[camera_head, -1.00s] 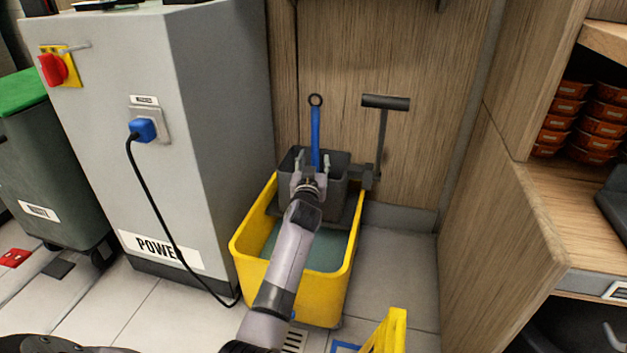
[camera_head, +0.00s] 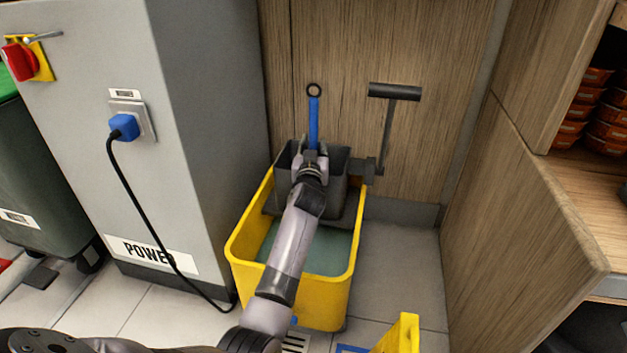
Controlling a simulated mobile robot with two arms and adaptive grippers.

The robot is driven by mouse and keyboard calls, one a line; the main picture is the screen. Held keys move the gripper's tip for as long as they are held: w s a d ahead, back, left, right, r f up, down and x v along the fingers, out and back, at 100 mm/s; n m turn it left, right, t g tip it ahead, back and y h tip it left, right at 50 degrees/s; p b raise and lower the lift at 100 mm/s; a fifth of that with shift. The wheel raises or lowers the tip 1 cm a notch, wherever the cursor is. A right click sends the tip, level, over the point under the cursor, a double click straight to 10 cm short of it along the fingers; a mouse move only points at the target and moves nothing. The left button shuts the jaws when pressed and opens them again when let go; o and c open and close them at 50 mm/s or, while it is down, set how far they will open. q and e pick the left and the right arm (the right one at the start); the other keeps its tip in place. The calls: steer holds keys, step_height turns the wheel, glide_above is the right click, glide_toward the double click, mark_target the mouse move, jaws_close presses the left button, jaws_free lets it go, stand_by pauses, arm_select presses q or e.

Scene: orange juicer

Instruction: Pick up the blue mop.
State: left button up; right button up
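The blue mop (camera_head: 313,120) stands upright, its blue handle ending in a dark ring at the top. Its lower part is hidden by the dark wringer and my arm. The wringer (camera_head: 340,190) sits on the back of a yellow mop bucket (camera_head: 325,305) with greenish water in it. My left gripper (camera_head: 314,158) is at the lower visible part of the blue handle, in front of the wringer. Its fingers are drawn together around the handle and look shut on it. My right gripper is not in view.
A grey power cabinet (camera_head: 215,130) with a plugged black cable (camera_head: 155,215) stands close on the left. A black T-shaped wringer lever (camera_head: 388,125) rises right of the mop. A wooden door (camera_head: 520,200) is on the right. A yellow object (camera_head: 405,335) stands at the front.

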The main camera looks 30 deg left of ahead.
arm_select(q)
jaws_close()
steer(key=shift+r, duration=0.1)
stand_by(0.5)
